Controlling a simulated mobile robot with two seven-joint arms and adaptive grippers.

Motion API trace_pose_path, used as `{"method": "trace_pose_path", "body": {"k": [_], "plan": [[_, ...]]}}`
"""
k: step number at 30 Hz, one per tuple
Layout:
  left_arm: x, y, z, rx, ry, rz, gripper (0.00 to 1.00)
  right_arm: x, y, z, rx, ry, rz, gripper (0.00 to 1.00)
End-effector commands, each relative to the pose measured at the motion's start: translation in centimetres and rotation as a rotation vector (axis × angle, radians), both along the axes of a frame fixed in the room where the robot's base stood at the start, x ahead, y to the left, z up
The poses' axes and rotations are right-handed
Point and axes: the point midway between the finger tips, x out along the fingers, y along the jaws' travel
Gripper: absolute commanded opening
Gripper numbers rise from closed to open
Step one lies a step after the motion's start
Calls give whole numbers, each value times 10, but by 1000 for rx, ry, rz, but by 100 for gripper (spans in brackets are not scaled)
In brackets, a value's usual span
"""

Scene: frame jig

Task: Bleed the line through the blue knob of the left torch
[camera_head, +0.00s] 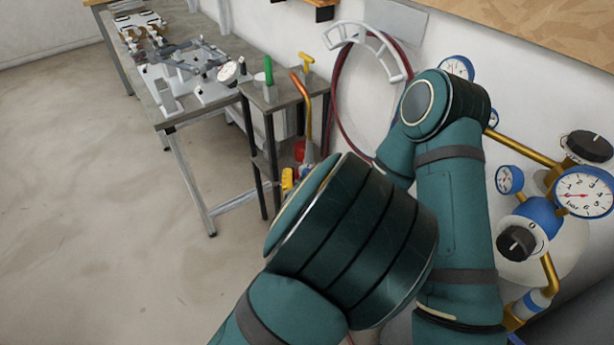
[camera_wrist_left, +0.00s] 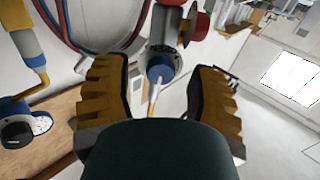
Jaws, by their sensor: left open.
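In the left wrist view a blue knob (camera_wrist_left: 160,68) lies between the fingers of my left gripper (camera_wrist_left: 157,74). A thin pale rod (camera_wrist_left: 154,95) runs from it toward the palm. The gripper is open, with a gap visible on both sides of the knob; I cannot tell how deep the knob sits. A red knob (camera_wrist_left: 199,26) is just beyond. In the head view a torch with a copper neck (camera_head: 304,95) stands at the small table, with a red part (camera_head: 299,150) low on it. My arm hides its lower side and my left gripper there. My right gripper is in neither view.
A workbench (camera_head: 170,112) with clamps and a frame stands at the back left. A small dark table (camera_head: 262,94) holds a green cylinder (camera_head: 268,70). Hoses (camera_head: 336,90) hang on the wall. Regulators with gauges (camera_head: 584,192) are at the right. The floor at left is clear.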

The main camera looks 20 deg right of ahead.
Motion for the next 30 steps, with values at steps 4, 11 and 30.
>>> {"method": "trace_pose_path", "body": {"k": [4,11,30], "plan": [[3,-1,0,0,0,0,57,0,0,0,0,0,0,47],[3,-1,0,0,0,0,46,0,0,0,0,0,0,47],[3,0,0,-32,14,2,0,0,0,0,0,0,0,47]]}}
